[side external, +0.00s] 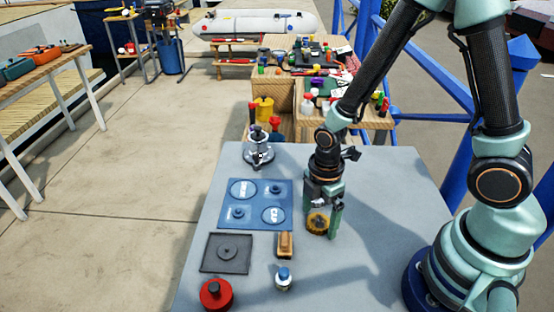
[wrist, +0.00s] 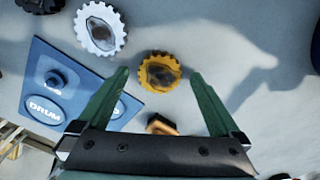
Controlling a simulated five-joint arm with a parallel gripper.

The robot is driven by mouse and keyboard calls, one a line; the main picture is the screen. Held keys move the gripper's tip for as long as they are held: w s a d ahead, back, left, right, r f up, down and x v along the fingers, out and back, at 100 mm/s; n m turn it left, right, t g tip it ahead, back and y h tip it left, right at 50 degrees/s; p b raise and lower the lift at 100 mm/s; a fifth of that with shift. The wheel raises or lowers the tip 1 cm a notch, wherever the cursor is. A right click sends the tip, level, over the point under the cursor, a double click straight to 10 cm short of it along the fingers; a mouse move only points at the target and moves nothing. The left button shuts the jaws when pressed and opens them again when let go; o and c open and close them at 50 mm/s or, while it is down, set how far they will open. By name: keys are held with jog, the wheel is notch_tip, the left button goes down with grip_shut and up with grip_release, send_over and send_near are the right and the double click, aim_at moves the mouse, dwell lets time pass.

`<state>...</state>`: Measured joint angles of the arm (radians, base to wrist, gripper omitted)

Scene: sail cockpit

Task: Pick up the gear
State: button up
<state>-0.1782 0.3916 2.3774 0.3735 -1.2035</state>
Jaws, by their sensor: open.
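A yellow toothed gear (wrist: 160,72) with a dark grey centre shows between my two green fingertips in the wrist view. In the side view the yellow gear (side external: 318,223) is seen low between the fingers, partly hidden by them. My gripper (side external: 322,218) points down over the grey table; its jaws (wrist: 161,73) are open, with a gap on each side of the gear. The gear does not look gripped. A second, pale silver gear (wrist: 101,28) lies up and left of the yellow one in the wrist view.
A blue mat (side external: 240,183) with round labelled spots lies left of my gripper. A wooden-coloured block (side external: 285,245), a small blue-capped part (side external: 283,278), a red round part (side external: 215,294) and a dark square plate (side external: 213,264) sit nearby. A silver winch-like part (side external: 258,154) stands farther back.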

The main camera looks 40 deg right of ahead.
jog(key=shift+f, duration=0.25)
jog(key=shift+c, duration=0.3)
jog(key=c, duration=1.5)
jog(key=shift+r, duration=0.15)
